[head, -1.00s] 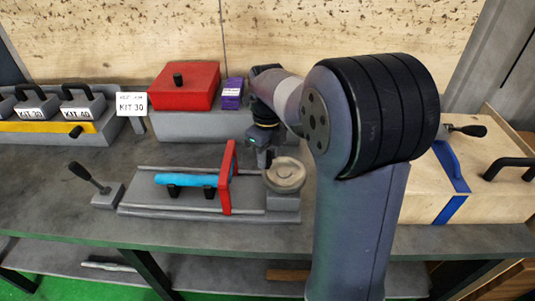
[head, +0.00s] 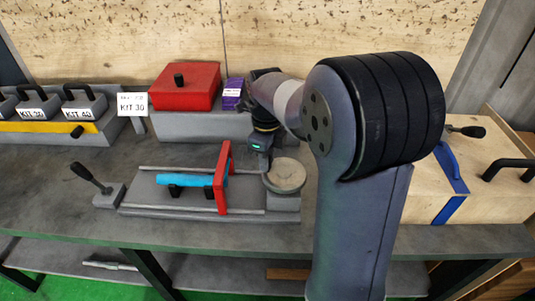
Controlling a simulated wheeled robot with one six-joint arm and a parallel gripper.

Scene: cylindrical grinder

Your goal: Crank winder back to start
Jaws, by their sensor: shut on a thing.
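The winder is a round beige-grey handwheel (head: 286,176) on a grey block at the right end of the grinder bed (head: 150,205). My gripper (head: 262,164) is at the wheel's left rim, pointing down. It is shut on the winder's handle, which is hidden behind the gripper. A red upright plate (head: 223,178) stands across the bed left of the wheel. A blue cylinder (head: 190,180) lies on dark supports and reaches to the plate's left side.
A black-knobbed lever (head: 88,175) stands at the bed's left end. Behind are a red box (head: 185,87), a purple packet (head: 232,94) and a KIT 30 card (head: 132,104). A wooden case (head: 450,185) is at the right. The front bench strip is clear.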

